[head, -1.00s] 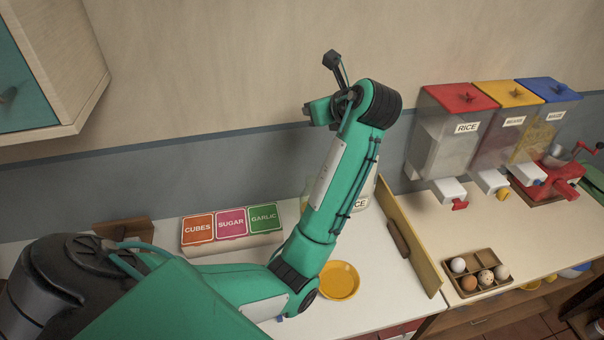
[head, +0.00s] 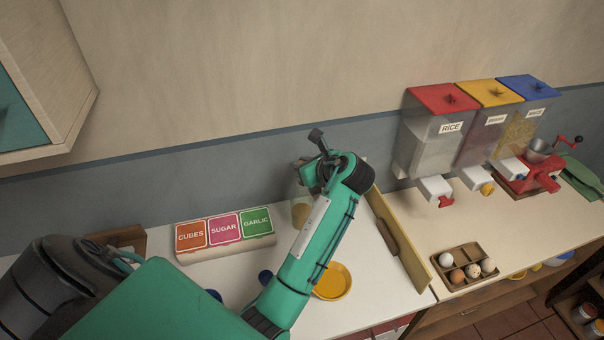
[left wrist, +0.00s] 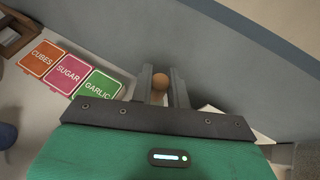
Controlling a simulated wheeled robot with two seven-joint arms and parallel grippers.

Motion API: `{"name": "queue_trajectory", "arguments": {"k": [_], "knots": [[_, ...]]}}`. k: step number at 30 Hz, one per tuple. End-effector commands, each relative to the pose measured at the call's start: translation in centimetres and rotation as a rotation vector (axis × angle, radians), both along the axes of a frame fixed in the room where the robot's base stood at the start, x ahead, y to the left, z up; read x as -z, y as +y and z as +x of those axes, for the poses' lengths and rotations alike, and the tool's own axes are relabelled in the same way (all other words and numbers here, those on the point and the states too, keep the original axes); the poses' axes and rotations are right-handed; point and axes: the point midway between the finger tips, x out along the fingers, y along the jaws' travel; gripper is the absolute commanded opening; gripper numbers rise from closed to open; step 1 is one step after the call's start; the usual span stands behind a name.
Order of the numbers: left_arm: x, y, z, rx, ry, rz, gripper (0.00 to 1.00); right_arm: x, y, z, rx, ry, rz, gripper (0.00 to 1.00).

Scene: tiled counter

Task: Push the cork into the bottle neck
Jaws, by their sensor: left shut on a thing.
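My left gripper (head: 308,178) is over the back of the white counter in the head view, where its fingertips cannot be made out. In the left wrist view the two dark fingers of my left gripper (left wrist: 161,80) are shut on the brown, round-topped cork (left wrist: 160,81). A pale yellowish vessel (head: 301,212), perhaps the bottle, stands just below the gripper in the head view, partly covered by my arm. Its neck is hidden, so I cannot tell whether the cork touches it. My right gripper does not show.
A box labelled cubes, sugar and garlic (head: 226,233) stands to the left. A wooden divider (head: 398,240) stands to the right, with an egg tray (head: 467,267) and dispensers (head: 440,135) beyond.

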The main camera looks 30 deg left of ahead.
Motion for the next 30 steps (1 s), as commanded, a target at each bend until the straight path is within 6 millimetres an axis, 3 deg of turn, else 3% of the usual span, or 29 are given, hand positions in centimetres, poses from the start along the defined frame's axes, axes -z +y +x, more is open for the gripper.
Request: {"name": "queue_trajectory", "arguments": {"k": [9, 21, 22, 24, 30], "knots": [[4.1, 0.0, -0.1, 0.000, 0.002, 0.000, 0.00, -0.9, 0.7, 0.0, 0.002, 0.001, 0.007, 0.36], [4.5, 0.0, 0.0, 0.000, 0.002, 0.000, 0.00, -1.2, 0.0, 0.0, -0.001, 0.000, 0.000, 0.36], [4.6, 0.0, 0.0, 0.000, 0.001, -0.001, 0.23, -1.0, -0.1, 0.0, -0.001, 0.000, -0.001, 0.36], [4.5, 0.0, 0.0, 0.000, 0.001, 0.000, 0.36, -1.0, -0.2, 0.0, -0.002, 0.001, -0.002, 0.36], [4.5, 0.0, 0.0, 0.000, 0.001, -0.001, 0.39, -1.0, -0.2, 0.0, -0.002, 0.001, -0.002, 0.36]]}}
